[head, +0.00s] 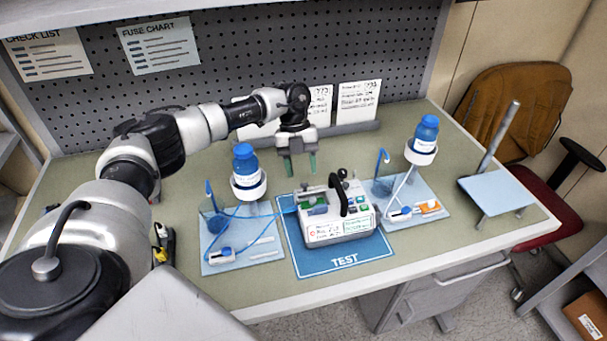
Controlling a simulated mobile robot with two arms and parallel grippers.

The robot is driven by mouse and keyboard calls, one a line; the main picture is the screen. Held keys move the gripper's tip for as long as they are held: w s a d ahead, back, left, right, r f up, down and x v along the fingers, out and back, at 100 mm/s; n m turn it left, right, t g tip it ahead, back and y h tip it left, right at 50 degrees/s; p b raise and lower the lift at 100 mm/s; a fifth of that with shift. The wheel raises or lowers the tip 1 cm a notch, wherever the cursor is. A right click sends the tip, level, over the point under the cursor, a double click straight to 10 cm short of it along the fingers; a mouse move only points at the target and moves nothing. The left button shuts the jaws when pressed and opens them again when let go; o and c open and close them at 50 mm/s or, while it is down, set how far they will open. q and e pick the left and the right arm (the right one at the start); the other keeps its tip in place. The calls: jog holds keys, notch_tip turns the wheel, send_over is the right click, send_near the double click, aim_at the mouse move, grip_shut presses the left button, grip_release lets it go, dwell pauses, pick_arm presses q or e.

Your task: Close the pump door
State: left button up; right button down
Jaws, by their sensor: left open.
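The infusion pump (345,228) is a grey-white box with a dark handle and small colored buttons on top. It stands on the blue TEST mat (345,264) in the middle of the bench. A green part shows in a recess at its left side, and a blue tube runs to that side from the left. I cannot clearly make out the pump door or how far open it is. My left gripper (300,170) points down behind the pump, above the bench. Its green-tipped fingers are apart, with nothing between them. My right gripper is not in view.
Blue-capped bottles in white holders stand left (246,172) and right (423,141) of the pump, over pale trays (226,265) with tubing and small parts. A light blue tilted panel (497,192) sits at the bench's right end. A pegboard (250,60) closes the back.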

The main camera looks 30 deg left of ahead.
pick_arm(q)
jog(key=x, duration=0.3)
jog(key=shift+w+f+p, duration=0.1)
jog(key=shift+f+p, duration=0.05)
jog(key=shift+p, duration=0.2)
jog(key=shift+f, duration=0.15)
jog(key=shift+d+f, duration=0.1)
jog(key=c, duration=0.7)
jog(key=shift+c, duration=0.9)
grip_shut()
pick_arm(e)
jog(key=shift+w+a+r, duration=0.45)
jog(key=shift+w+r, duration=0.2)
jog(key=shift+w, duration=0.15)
